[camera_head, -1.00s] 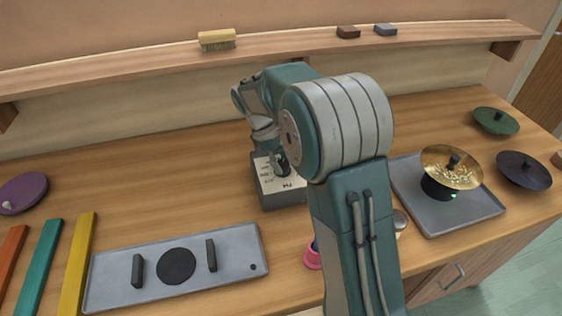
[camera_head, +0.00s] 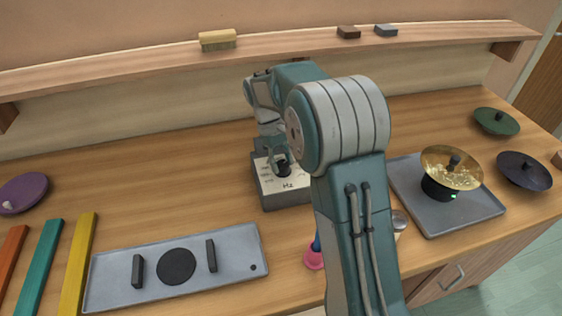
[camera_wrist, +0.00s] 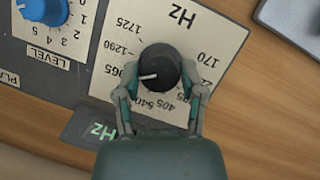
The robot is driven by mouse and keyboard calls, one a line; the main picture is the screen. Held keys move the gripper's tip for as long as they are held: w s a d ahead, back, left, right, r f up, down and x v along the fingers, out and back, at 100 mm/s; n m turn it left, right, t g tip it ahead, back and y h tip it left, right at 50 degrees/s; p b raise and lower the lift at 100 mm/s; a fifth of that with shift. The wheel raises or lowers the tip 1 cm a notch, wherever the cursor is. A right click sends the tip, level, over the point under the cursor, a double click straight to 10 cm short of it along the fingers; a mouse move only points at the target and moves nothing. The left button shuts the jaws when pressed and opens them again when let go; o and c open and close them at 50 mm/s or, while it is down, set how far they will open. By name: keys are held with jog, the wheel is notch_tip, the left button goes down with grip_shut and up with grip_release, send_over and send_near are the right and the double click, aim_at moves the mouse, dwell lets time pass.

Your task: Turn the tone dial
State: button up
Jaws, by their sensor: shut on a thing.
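The tone dial (camera_wrist: 160,66) is a round black knob with a white pointer line, set on a cream scale plate (camera_wrist: 190,20) marked "Hz" and several numbers.
A blue level knob (camera_wrist: 45,10) is beside the dial in the wrist view. A grey tray (camera_head: 470,216) with a brass cymbal (camera_head: 436,160) stands to the right. A grey plate (camera_head: 110,290) with two handles lies front left. A pink-based object (camera_head: 313,260) stands near my arm.

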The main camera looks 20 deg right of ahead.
jog(key=shift+s+f+m, duration=0.1)
jog(key=shift+f+m, duration=0.1)
jog(key=shift+m, duration=0.1)
jog(key=o, duration=1.2)
jog(key=shift+c, duration=0.2)
jog(key=shift+r, duration=0.1)
jog(key=v, duration=1.2)
